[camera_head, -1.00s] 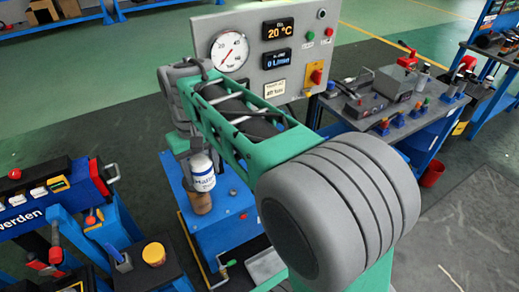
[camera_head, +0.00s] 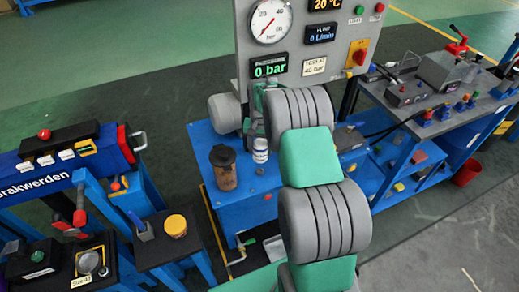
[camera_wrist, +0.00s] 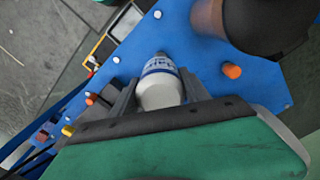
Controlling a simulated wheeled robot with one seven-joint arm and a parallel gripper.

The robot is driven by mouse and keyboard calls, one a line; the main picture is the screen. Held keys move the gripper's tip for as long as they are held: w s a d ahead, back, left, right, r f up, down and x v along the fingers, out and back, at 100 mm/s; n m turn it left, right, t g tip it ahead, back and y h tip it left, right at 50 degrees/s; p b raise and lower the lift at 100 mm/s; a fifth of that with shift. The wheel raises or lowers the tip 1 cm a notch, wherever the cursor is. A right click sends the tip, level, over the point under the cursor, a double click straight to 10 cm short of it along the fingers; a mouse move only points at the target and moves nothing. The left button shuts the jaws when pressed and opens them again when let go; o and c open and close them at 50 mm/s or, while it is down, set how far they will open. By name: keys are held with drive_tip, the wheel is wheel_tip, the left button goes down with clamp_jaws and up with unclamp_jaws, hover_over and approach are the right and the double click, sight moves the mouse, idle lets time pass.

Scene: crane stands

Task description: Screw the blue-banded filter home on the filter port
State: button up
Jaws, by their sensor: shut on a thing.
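The white filter with a blue band (camera_head: 260,152) is upright above the blue bench (camera_head: 205,140) in the head view. It also shows in the wrist view (camera_wrist: 160,88), between the two grey fingers of my gripper (camera_wrist: 158,98). My gripper is shut on it; in the head view my arm mostly hides the gripper. A brown cylinder with a black top (camera_head: 224,172) stands left of the filter, with a visible gap. The same dark-topped cylinder is blurred at the top right of the wrist view (camera_wrist: 262,22). I cannot make out the filter port for certain.
A grey panel (camera_head: 345,50) with a gauge and displays stands behind the bench; one display reads 0 bar. A side bench with tools (camera_head: 430,90) is at right. A blue stand with a yellow-topped jar (camera_head: 176,225) is at left front.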

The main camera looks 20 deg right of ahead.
sight(259, 161)
drive_tip(key=shift+a, duration=0.1)
drive_tip(key=shift+s, duration=0.15)
drive_tip(key=shift+f+b, duration=0.35)
drive_tip(key=shift+b, duration=0.05)
drive_tip(key=shift+f+b, duration=1.6)
drive_tip(key=shift+f, duration=0.9)
drive_tip(key=shift+f+b, duration=0.6)
drive_tip(key=shift+f, duration=0.25)
drive_tip(key=m, duration=0.5)
drive_tip(key=shift+a, duration=0.1)
